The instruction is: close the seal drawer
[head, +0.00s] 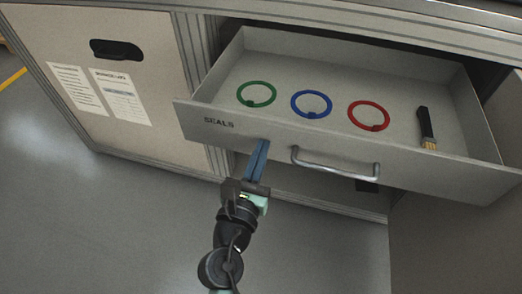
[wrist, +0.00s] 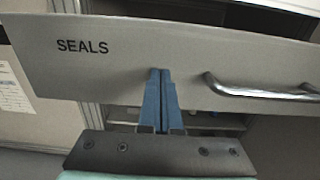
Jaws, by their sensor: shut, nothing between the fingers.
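The seal drawer (head: 340,150) is pulled well out of the cabinet, and its front carries the word SEALS at the left. A metal bar handle (head: 335,168) sits at the middle of the front; it also shows in the wrist view (wrist: 262,93). My gripper (head: 262,145) is shut and empty, with its blue fingertips at the drawer front, left of the handle. In the wrist view my gripper (wrist: 160,72) overlaps the drawer front (wrist: 130,50) between the label and the handle. I cannot tell whether the tips touch the panel.
In the drawer lie a green ring (head: 257,94), a blue ring (head: 311,104), a red ring (head: 369,115) and a black brush (head: 426,128). A cabinet panel (head: 110,80) with papers stands at the left. Open floor (head: 110,230) lies in front.

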